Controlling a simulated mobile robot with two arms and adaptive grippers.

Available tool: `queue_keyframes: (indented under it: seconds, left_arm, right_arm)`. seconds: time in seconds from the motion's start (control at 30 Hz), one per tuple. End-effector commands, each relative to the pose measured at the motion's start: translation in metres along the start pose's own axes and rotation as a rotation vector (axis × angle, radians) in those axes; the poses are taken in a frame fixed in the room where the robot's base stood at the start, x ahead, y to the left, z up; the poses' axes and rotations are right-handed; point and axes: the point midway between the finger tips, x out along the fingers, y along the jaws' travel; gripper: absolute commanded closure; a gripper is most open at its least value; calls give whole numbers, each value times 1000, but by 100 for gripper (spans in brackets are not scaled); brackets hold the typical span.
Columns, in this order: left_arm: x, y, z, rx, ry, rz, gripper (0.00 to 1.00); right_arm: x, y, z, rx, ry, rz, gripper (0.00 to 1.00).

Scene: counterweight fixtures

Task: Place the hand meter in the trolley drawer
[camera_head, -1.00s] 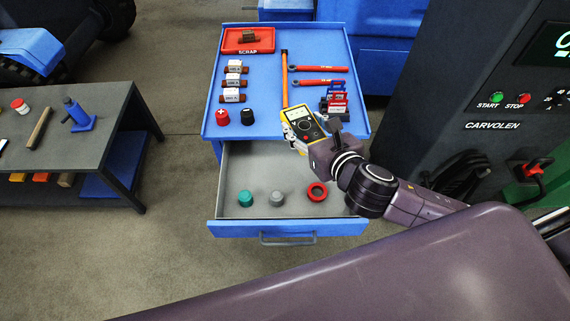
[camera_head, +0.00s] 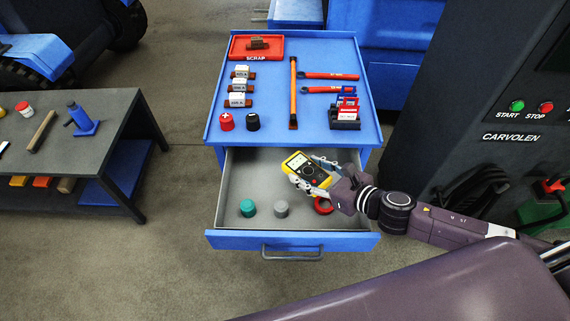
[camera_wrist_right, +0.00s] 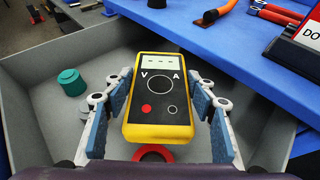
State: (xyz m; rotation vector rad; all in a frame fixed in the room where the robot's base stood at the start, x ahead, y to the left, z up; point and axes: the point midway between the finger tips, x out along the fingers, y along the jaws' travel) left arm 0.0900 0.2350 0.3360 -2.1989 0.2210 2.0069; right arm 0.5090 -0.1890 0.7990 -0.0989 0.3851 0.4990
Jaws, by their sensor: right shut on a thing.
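The yellow and black hand meter (camera_head: 304,168) is in my right gripper (camera_head: 312,182), over the open trolley drawer (camera_head: 290,241). In the right wrist view the meter (camera_wrist_right: 158,118) sits between the two blue-padded fingers of the gripper (camera_wrist_right: 158,115), its display and dial facing up. The drawer's grey floor (camera_wrist_right: 55,125) shows below and around it. How far the meter is above the floor is hard to tell. My left gripper is not in view.
In the drawer are a teal cap (camera_head: 248,208), a grey cap (camera_head: 281,209) and a red ring (camera_head: 323,205), partly hidden by my right gripper. The blue trolley top (camera_head: 270,88) behind holds a red scrap tray (camera_head: 234,55), tools and labelled blocks. A dark machine (camera_head: 480,100) stands right.

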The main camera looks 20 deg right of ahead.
Motion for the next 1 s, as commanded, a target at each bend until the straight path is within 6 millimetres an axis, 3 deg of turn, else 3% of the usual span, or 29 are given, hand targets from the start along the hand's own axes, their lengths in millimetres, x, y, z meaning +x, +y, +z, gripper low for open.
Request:
queue_keyframes:
  seconds: [0.2,0.47,0.63,0.8,1.0]
  left_arm:
    - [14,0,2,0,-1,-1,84]
    - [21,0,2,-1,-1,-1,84]
    - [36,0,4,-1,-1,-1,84]
    - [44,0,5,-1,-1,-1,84]
    - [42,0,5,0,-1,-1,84]
  right_arm:
    - [48,0,-3,-2,-6,-1,82]
    - [75,0,-6,-1,-4,0,82]
    - [99,1,-12,-1,-4,1,82]
    - [110,1,-16,-1,-2,2,82]
    - [110,1,-14,-1,-1,1,82]
